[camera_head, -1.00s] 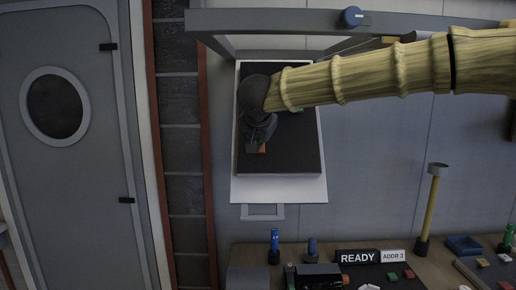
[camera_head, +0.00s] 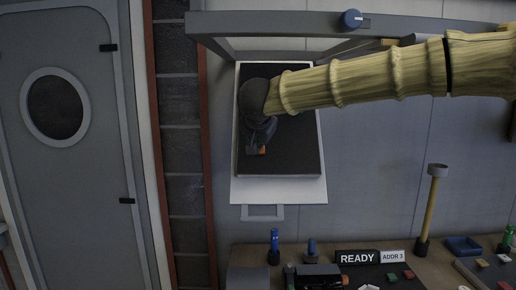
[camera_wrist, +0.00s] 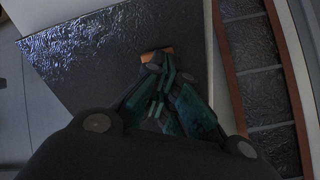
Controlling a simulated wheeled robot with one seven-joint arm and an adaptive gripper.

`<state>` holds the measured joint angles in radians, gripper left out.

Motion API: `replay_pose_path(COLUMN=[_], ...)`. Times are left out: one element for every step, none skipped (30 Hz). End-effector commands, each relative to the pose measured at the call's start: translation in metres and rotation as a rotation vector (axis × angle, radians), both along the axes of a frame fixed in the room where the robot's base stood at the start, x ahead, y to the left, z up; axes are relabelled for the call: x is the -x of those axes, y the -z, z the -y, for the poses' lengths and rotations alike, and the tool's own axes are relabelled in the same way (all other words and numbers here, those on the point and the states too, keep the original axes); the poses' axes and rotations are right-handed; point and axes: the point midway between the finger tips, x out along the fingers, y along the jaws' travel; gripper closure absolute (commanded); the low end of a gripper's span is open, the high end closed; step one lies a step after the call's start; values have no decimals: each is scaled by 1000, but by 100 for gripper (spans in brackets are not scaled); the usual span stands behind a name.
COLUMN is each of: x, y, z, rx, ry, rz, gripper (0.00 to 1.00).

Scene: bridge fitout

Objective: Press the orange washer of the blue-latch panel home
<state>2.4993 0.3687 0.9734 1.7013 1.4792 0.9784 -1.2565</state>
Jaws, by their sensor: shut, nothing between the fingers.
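The panel (camera_head: 300,155) is a dark board on a white backing, set on the wall under a grey frame that carries a blue round latch (camera_head: 351,18). The orange washer (camera_head: 262,150) shows as a small orange patch on the dark board, partly hidden by my gripper (camera_head: 260,146). In the wrist view the orange piece (camera_wrist: 150,52) lies right at the tips of my gripper (camera_wrist: 158,66). The fingers are shut with nothing between them. I cannot tell whether the tips touch the washer or how deep it sits.
Below is a bench with a READY sign (camera_head: 357,257), blue-topped posts (camera_head: 274,243), a yellow-handled tool (camera_head: 433,205) and a blue tray (camera_head: 464,245). A grey door (camera_head: 70,180) stands at the left.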

Motion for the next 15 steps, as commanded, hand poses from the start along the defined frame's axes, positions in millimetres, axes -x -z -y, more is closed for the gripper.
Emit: replay_pose_path(x=[-1,-1,-2,-3,-3,-4,-4,-5,-6,-6,-7,-7,-8,-8,-9], y=[0,0,1,1,2,2,3,3,4,4,5,5,6,6,7], z=[0,0,0,0,0,0,0,0,0,0,0,0,0,0,0], rx=[0,0,0,0,0,0,0,0,0,0,0,0,0,0,0], ry=[0,0,0,0,0,0,0,0,0,0,0,0,0,0,0], rz=[0,0,0,0,0,0,0,0,0,0,-1,-1,-1,-1,-1], gripper=[100,100,100,100,100,100,100,100,100,100,100,100,100,100,100])
